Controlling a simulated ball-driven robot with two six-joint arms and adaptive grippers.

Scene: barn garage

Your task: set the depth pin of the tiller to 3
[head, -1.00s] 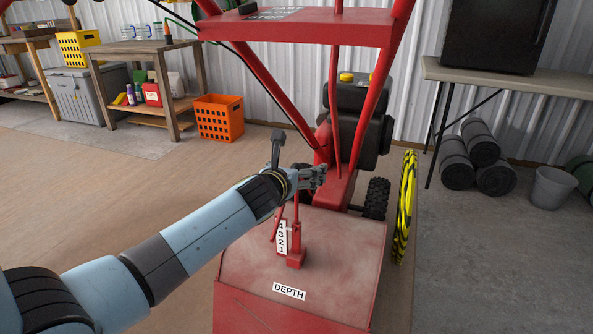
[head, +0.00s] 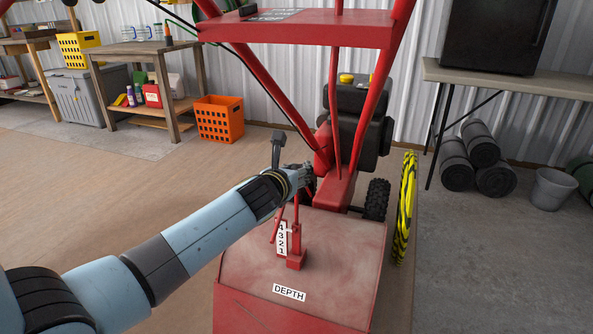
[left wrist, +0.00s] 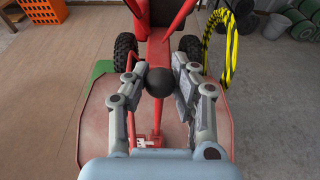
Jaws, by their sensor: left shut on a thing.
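The red tiller has a red hood (head: 340,245) with a DEPTH label (head: 289,292). A white plate (head: 281,238) numbered 4, 3, 2, 1 from top to bottom stands beside a short red post (head: 296,244). A thin red rod (left wrist: 131,125) rises there. My left gripper (head: 309,173) is above the post. In the left wrist view its fingers (left wrist: 159,82) are shut on a black ball knob (left wrist: 160,81). The knob is hidden in the head view. I cannot make out which number the depth pin is at. My right gripper is not in view.
The red handlebar frame (head: 310,28) rises above and behind the gripper. A yellow-black hose coil (head: 405,205) hangs at the hood's right side. An orange crate (head: 219,119) and a workbench (head: 150,48) stand back left. Floor on the left is clear.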

